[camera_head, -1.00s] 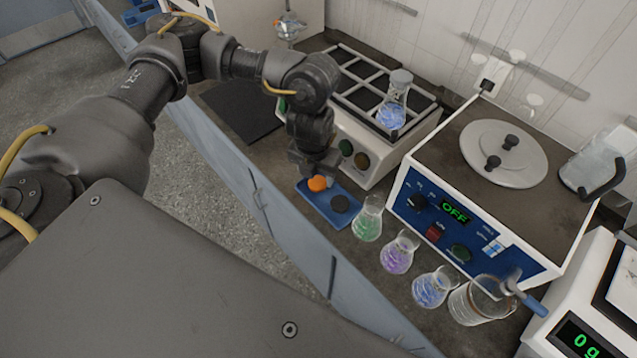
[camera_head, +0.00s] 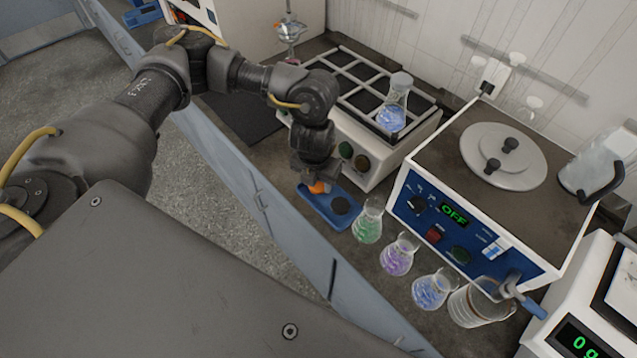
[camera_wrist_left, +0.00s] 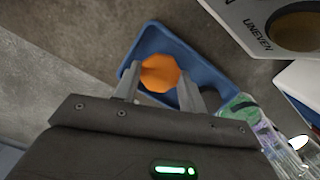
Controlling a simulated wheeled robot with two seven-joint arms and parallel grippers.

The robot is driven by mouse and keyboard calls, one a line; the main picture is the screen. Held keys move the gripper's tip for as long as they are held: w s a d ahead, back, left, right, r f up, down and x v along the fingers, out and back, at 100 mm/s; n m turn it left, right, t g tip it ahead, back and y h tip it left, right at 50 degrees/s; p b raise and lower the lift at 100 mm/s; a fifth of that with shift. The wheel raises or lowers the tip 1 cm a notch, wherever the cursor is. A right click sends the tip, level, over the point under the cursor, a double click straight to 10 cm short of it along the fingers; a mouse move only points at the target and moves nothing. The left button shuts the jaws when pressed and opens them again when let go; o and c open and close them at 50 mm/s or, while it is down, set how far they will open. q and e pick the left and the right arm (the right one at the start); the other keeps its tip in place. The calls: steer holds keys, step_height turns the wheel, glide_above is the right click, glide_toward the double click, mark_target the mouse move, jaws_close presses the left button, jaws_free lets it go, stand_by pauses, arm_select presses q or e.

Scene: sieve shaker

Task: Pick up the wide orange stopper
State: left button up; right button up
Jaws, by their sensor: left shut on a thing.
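The wide orange stopper (camera_head: 318,187) is at the left end of a small blue tray (camera_head: 325,213) on the bench. My left gripper (camera_head: 316,184) points down over it and is shut on it. In the left wrist view the orange stopper (camera_wrist_left: 159,73) shows between the two grey fingers (camera_wrist_left: 160,92), over the blue tray (camera_wrist_left: 213,72). A dark round stopper (camera_head: 341,205) lies in the tray to its right, partly hidden by a finger in the wrist view. I cannot tell whether the orange stopper still touches the tray. My right gripper is not in view.
Flasks with green (camera_head: 368,222), purple (camera_head: 398,255) and blue (camera_head: 430,288) liquid stand right of the tray, near the bench edge. A shaker holding a flask (camera_head: 393,105) stands behind. A blue-fronted bath (camera_head: 455,232) reads OFF.

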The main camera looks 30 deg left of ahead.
mark_target(319, 183)
arm_select(q)
steer(key=shift+r, duration=0.5)
step_height(319, 183, up, 2)
steer(key=shift+r, duration=0.25)
steer(key=s+r+p, duration=0.9)
steer(key=s+p, duration=0.3)
steer(key=s, duration=0.2)
steer(key=shift+a+r, duration=0.2)
steer(key=shift+r, duration=0.05)
